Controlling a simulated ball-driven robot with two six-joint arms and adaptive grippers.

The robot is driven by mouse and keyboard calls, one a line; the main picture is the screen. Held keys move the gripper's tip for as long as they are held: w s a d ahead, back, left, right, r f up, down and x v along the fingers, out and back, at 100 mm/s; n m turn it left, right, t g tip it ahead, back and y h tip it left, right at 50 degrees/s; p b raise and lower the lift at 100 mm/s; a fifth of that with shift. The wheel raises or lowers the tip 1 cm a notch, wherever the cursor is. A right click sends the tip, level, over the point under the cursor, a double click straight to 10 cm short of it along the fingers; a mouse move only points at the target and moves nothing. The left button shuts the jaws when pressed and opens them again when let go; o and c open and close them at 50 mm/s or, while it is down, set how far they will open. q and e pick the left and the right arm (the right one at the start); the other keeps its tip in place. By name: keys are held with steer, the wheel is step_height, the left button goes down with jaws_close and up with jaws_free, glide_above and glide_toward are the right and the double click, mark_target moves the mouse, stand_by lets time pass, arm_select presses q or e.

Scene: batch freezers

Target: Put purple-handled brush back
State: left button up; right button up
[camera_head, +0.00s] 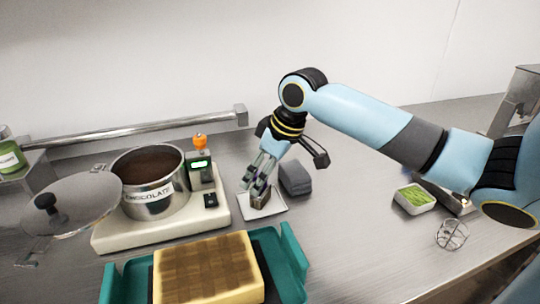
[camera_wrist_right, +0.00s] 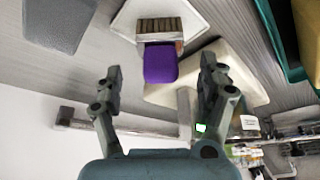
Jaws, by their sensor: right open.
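The purple-handled brush (camera_wrist_right: 160,63) rests on a small white dish (camera_wrist_right: 127,22) in the right wrist view, its bristle block toward the top and its purple handle toward me. In the head view the dish (camera_head: 276,208) lies in front of the grey block, with the brush (camera_head: 260,202) on it, partly hidden by my fingers. My right gripper (camera_head: 259,180) is open and points down over the brush. In the wrist view its fingers stand on both sides of the handle, with gaps; I cannot tell whether they are level with it. My left gripper is not in view.
A grey block (camera_head: 295,178) sits just behind the dish. A scale base (camera_head: 120,237) with a chocolate pot (camera_head: 158,206) stands left. A teal tray (camera_head: 291,258) with a cake slab (camera_head: 205,270) is in front. A green-filled dish (camera_head: 414,198) and wire whisk (camera_head: 451,235) are right.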

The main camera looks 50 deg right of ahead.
steer(key=v, duration=0.6)
steer(key=shift+r, duration=0.25)
steer(key=shift+s, duration=0.1)
